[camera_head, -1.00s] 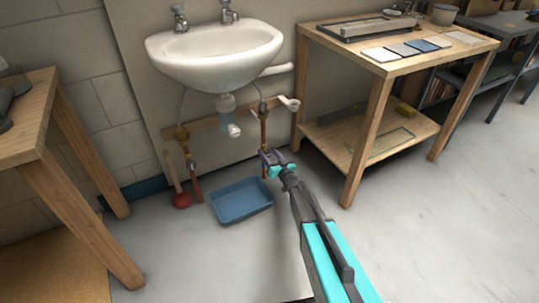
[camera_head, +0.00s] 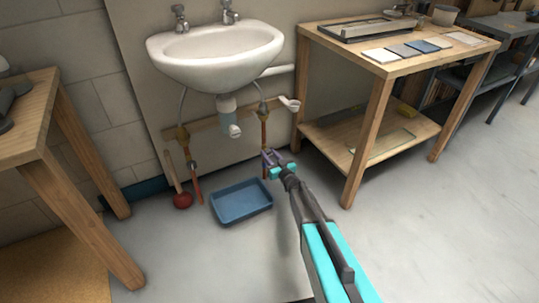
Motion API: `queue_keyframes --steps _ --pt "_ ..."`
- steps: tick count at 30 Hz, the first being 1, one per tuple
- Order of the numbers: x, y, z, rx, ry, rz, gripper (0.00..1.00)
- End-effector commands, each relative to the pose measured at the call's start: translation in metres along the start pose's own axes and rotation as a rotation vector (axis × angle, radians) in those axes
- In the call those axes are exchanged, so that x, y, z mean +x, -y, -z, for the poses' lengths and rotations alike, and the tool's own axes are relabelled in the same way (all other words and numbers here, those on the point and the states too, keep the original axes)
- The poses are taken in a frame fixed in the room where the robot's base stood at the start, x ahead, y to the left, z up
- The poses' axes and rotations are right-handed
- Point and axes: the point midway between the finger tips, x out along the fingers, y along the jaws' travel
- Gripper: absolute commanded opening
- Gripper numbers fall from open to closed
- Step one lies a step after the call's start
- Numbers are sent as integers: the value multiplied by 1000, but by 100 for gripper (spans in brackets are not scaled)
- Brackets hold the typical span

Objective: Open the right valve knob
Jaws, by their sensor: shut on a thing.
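Two copper supply pipes come down below the white sink (camera_head: 215,55). The left pipe has a valve (camera_head: 191,166) low down near the wall. The right pipe (camera_head: 264,133) runs down behind my gripper (camera_head: 272,160). The right valve knob is hidden or too small to make out at the gripper. My gripper is at the lower part of the right pipe, its jaws closed at the place where the right valve knob sits. The fingers hide the exact contact.
A blue tray (camera_head: 241,201) lies on the floor left of my gripper. A plunger with a red cup (camera_head: 183,200) stands left of the tray. A wooden table (camera_head: 374,110) is close on the right; another wooden table (camera_head: 50,124) is on the left. Floor in front is clear.

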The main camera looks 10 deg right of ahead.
Motion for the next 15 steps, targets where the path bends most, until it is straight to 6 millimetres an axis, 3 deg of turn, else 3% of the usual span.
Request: queue_keyframes --steps 15 --pt "-1 1 -2 -443 2 -2 10"
